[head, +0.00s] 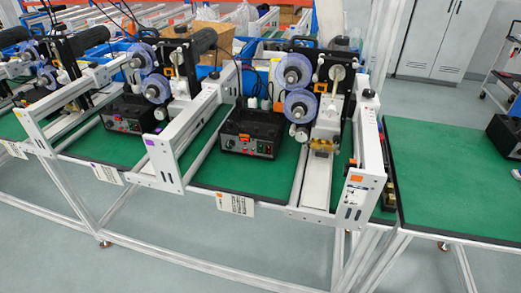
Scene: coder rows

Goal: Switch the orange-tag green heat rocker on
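The orange-tag station is the coder in the middle right, with an orange-marked white card (237,204) hanging at the table's front edge. An orange tag (355,178) also shows on the end of its right white rail. Its black control box (250,130) sits on the green mat between the rails. The box's front panel (247,145) faces me and carries small coloured switches and knobs. The green heat rocker is too small to make out clearly, and whether it is on or off cannot be told. Neither of my grippers is in view.
A similar black control box (127,114) stands at the purple-tag station to the left, with its purple-marked card (95,172). White rails (187,138) stand on both sides of the orange-tag box. Purple rolls (298,103) hang above its right side. The green table (455,185) at right is mostly clear.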

